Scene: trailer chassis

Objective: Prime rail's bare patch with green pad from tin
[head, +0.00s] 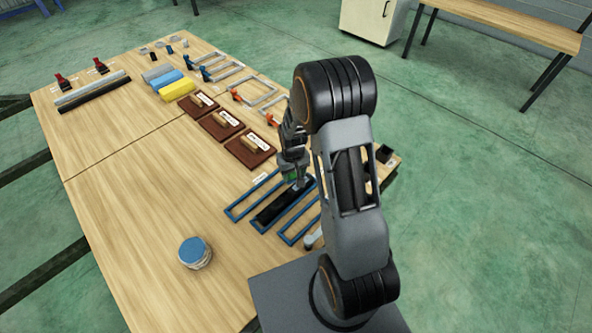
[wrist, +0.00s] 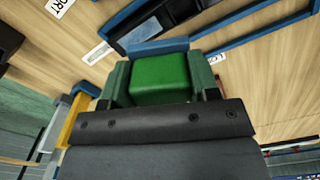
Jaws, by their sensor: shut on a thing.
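My gripper (wrist: 160,82) is shut on a green pad (wrist: 165,78), which sits between its two jaws in the wrist view. In the head view my gripper (head: 291,172) is over the right part of the bench, at the far end of the blue outlines, and a little green shows at it. A round tin (head: 196,254) with a blue top stands at the bench's near left. I cannot tell whether that blue is a lid or its contents. Dark rails (head: 45,275) show at the left edge of the head view. I cannot make out a bare patch on them.
Blue outline frames (head: 245,202) lie near the gripper; the middle one has a black piece in it. Brown boards (head: 220,124), blue and yellow rolls (head: 177,90) and clamps lie farther back. The bench top (head: 140,200) around the tin is mostly clear.

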